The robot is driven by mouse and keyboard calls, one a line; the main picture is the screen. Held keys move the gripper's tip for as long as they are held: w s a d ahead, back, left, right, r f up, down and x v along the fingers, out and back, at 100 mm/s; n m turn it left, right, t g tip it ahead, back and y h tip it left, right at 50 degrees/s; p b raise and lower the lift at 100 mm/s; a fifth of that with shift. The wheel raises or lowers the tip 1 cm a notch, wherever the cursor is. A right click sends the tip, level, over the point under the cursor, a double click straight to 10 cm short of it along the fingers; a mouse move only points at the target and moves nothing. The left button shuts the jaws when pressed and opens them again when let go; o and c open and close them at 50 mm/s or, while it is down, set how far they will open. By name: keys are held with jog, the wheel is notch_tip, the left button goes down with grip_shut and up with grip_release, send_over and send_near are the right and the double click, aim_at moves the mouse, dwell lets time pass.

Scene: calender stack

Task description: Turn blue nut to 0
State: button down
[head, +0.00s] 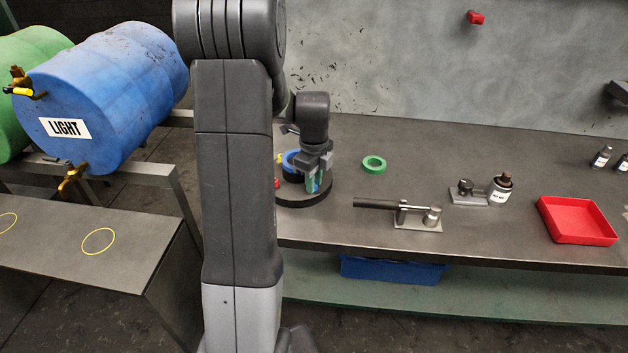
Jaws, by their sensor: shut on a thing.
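The blue nut (291,158) shows as a blue ring on a dark round base (303,198) on the bench, just right of my arm's column. My gripper (316,177) points down over the right side of this base and is shut on the blue nut. A small green and blue patch shows between the fingers. The gripper hides the right part of the nut, and my arm hides some of the base's left side. I cannot read any scale or a 0 mark at this size.
A green ring (374,164) lies right of the gripper. A blue drum (110,88) marked LIGHT lies at left. The bench (480,245) is clear along its front.

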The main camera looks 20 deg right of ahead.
jog(key=shift+r+m, duration=0.1)
jog(key=shift+m, duration=0.5)
jog(key=c, duration=1.2)
grip_release()
jog(key=shift+c, duration=0.2)
notch_tip(320, 180, up, 14)
notch_tip(320, 180, down, 14)
jog(key=shift+f, duration=0.1)
